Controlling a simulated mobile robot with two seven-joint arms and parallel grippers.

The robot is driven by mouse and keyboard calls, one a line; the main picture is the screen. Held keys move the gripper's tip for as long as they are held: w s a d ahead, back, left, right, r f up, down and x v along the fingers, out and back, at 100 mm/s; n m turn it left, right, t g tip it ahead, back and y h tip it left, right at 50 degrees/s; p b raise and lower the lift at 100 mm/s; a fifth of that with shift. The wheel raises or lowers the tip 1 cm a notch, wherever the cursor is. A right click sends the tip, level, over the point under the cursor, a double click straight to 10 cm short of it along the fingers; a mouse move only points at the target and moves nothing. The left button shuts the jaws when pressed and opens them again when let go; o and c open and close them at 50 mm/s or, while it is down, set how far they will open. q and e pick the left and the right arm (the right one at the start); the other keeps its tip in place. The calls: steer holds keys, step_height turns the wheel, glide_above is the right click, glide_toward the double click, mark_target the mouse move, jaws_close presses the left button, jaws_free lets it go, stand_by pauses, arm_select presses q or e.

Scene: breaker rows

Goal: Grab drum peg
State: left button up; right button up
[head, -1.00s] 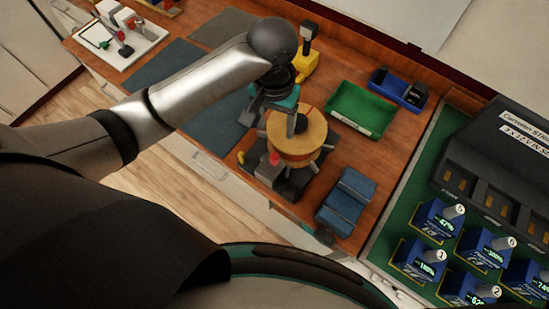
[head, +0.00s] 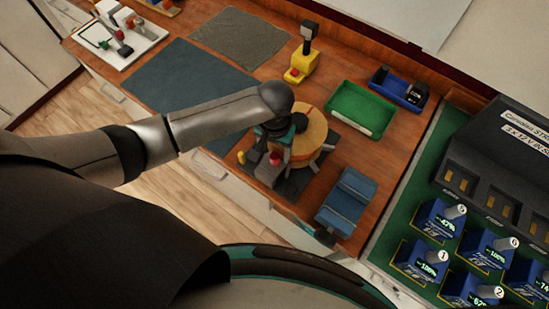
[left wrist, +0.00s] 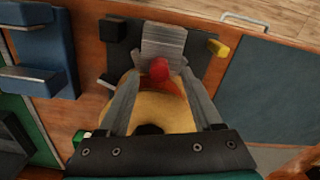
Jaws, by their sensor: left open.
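The drum (head: 312,135) is a round yellow-orange body with short pegs at its rim, on a dark base on the bench. It shows in the left wrist view (left wrist: 150,105), partly hidden by my gripper. A red rounded knob (head: 275,158) is at its front side; in the left wrist view the knob (left wrist: 159,69) lies between my fingertips, with more red just below it. My left gripper (left wrist: 160,78) is open, one finger on each side of the red part. I cannot tell whether the fingers touch anything. My right gripper is out of view.
A blue stepped block (head: 347,200) stands right of the drum, with a green tray (head: 361,109) behind. A yellow device (head: 302,62) stands farther back. A small yellow knob (left wrist: 218,47) is close by. Blue battery-like units (head: 437,220) stand at right. Dark mats (head: 190,78) lie clear at left.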

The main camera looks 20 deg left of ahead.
mark_target(275, 163)
arm_select(q)
steer(key=shift+f, duration=1.2)
steer(key=shift+c, duration=0.3)
jaws_close()
